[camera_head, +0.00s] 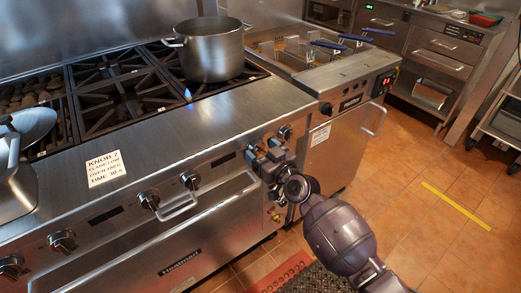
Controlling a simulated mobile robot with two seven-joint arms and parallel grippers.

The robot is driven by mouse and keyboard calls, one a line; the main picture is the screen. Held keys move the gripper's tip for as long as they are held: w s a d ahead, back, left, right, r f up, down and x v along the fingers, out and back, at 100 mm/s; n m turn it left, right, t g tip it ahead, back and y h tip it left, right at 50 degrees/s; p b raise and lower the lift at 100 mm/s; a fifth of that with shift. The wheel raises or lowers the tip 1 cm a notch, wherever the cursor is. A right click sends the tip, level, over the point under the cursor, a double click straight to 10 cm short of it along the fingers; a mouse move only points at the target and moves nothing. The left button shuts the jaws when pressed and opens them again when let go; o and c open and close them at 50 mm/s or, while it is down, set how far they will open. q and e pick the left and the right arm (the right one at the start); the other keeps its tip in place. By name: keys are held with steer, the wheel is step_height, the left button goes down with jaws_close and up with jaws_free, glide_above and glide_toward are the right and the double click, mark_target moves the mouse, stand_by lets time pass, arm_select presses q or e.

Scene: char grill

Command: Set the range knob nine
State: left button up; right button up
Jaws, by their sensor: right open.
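The steel range (150,145) has a front panel with several black round knobs. One knob (285,132) is at the panel's right end. Two more, a knob (190,179) and a knob (149,199), sit near the middle, and a knob (62,241) and a knob (11,266) are at the left. I cannot tell which is knob nine. My right gripper (264,158) is open at the right part of the panel, just below and left of the rightmost knob. It hides the panel behind it, and I cannot tell whether it touches a knob. My left gripper is not in view.
A steel pot (210,50) stands on the back burner, with a blue flame (187,93) near it. A white card (106,168) lies on the range's front ledge. The oven handle (178,206) sticks out below the panel. A fryer (345,85) adjoins at right; floor beyond is open.

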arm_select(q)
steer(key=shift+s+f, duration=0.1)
arm_select(e)
steer(key=shift+w+a, duration=0.15)
steer(key=shift+w, duration=0.05)
steer(key=c, duration=0.9)
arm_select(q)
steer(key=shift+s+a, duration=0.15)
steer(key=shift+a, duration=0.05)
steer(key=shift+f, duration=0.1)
arm_select(e)
steer(key=shift+m, duration=0.3)
steer(key=m, duration=0.4)
arm_select(q)
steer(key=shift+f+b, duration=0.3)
steer(key=shift+b, duration=0.05)
arm_select(e)
steer(key=shift+w+f+m, duration=0.1)
steer(key=shift+m, duration=2.1)
